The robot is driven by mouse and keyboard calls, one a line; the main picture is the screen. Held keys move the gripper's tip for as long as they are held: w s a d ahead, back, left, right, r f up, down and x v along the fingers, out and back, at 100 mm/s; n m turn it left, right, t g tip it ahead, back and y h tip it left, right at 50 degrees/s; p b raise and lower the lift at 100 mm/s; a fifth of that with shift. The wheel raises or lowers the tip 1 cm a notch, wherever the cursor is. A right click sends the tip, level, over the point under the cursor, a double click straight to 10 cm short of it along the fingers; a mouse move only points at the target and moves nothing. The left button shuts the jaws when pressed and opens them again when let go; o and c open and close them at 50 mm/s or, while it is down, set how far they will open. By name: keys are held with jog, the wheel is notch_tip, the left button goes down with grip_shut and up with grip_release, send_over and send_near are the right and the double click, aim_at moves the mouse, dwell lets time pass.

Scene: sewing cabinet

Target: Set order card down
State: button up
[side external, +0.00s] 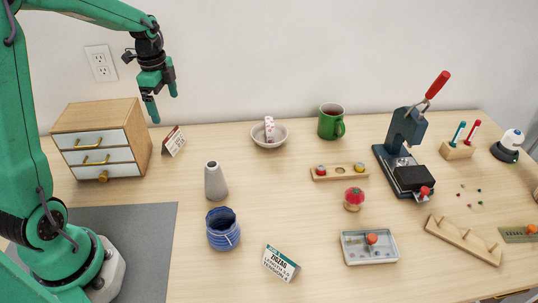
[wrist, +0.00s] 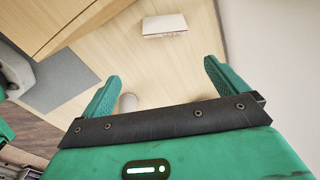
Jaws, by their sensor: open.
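A small folded card with a dark red band (side external: 173,140) stands on the table just right of the drawer cabinet. In the wrist view it is a pale strip (wrist: 165,26) beyond my fingertips. A second folded card, printed "ZIGZAG" (side external: 280,263), stands near the front of the table. I cannot tell which is the order card. My gripper (side external: 161,98) is open above the back of the table, up and slightly left of the red-banded card. Nothing is between its fingers in the wrist view (wrist: 160,73).
The wooden cabinet (side external: 98,112) stands close on the left. A grey vase (side external: 215,181) and a blue ribbed pot (side external: 223,231) stand in front of the red-banded card. A white bowl (side external: 282,137) and green mug (side external: 329,124) are further right. Table between card and bowl is clear.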

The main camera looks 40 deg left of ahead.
jog(key=s+d+r+n+t, duration=0.2)
jog(key=s+d+r+n, duration=0.2)
jog(key=s+d+n, duration=0.2)
jog(key=s+d+r+n+t, duration=0.3)
jog(key=s+d+r+n, duration=0.2)
jog(key=s+d, duration=0.5)
jog(key=shift+s+d+r+n, duration=0.15)
jog(key=shift+s+d+n, duration=0.2)
jog(key=shift+d+n, duration=0.25)
